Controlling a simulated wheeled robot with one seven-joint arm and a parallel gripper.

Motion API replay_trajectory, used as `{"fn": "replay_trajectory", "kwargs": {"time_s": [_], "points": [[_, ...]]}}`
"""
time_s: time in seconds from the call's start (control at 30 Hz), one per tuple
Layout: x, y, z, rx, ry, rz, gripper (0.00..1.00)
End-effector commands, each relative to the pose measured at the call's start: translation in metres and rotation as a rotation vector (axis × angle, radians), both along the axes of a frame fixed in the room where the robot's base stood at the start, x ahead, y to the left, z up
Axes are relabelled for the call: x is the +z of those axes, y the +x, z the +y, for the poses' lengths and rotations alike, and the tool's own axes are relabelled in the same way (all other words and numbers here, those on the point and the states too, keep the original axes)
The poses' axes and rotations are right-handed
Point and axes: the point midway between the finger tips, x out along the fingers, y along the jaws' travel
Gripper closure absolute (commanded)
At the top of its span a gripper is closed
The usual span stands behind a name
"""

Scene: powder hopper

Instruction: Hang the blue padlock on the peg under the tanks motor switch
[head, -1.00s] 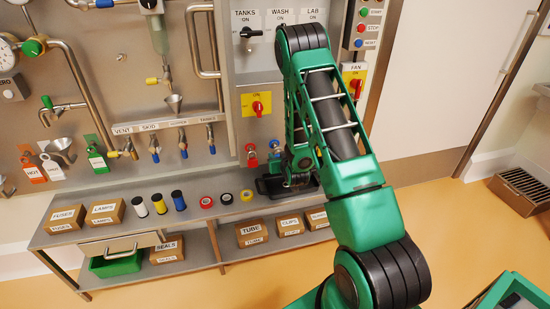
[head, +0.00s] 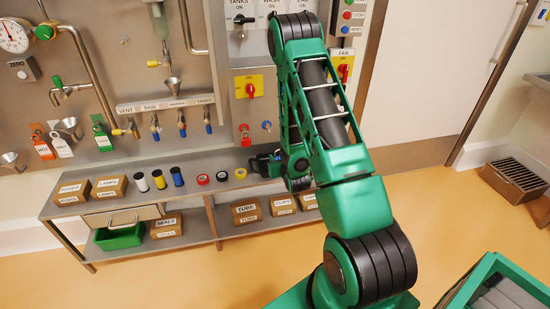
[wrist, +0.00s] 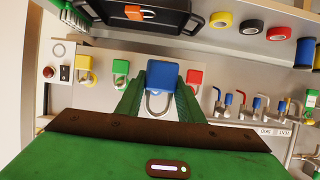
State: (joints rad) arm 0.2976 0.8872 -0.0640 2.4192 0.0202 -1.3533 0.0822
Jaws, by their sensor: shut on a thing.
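The blue padlock (wrist: 162,74) is between the green fingers of my gripper (wrist: 160,92) in the wrist view. My gripper is shut on its body. That view is upside down, with the shelf at its top; the shackle points down in the picture, as on the hanging padlocks. In the head view the gripper end is low, near the black tray, and largely hidden by my arm. The yellow panel with a red rotary switch (head: 250,90) is above the row of pegs. The motor switch's name is unreadable, and its peg cannot be made out.
Red (wrist: 194,77), green (wrist: 121,68) and yellow (wrist: 83,63) padlocks hang on the wall. A black tray (head: 262,166) holds an orange padlock (wrist: 134,12). Hose valves (head: 181,123) project from the wall at left.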

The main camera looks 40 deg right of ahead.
Motion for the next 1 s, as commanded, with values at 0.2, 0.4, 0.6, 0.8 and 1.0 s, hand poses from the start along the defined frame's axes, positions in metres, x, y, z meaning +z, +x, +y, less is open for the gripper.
{"fn": "replay_trajectory", "kwargs": {"time_s": [0.2,0.4,0.6,0.8,1.0], "points": [[0.006,-0.001,0.001,0.001,0.001,-0.001,0.89],[0.011,0.0,0.001,0.001,-0.001,-0.001,0.89],[0.012,-0.002,0.0,-0.001,-0.002,0.001,0.89],[0.012,-0.008,-0.001,-0.006,-0.003,0.001,0.89],[0.012,-0.015,-0.002,-0.008,-0.005,0.003,0.89]]}}
